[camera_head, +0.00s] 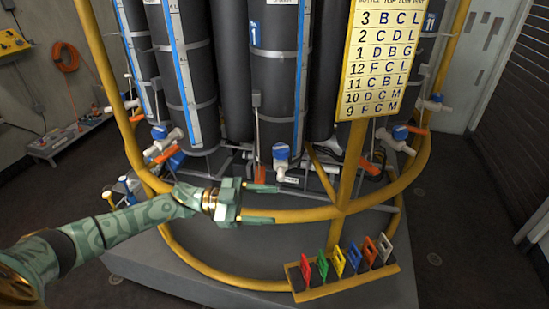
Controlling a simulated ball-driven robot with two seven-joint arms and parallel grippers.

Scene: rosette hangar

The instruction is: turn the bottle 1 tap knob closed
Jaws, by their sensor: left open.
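The bottle with a blue tag (255,33) that seems to read 1 is the tall dark cylinder (273,90) in the middle of the rack. Below it a tap with a blue knob (281,151) and a white body (281,169) faces me. I cannot tell from the knob whether the tap is open or closed. My left gripper (272,203) is open and empty, its two fingers pointing right. It is in front of the rack, below and slightly left of the knob in the picture, apart from it. My right gripper is out of view.
A yellow rail (300,214) curves around the bottles near my left gripper. A yellow post carries a lettered board (385,60). A holder (343,284) with several coloured tags sits at the lower right. Other taps (163,140) stand left and right.

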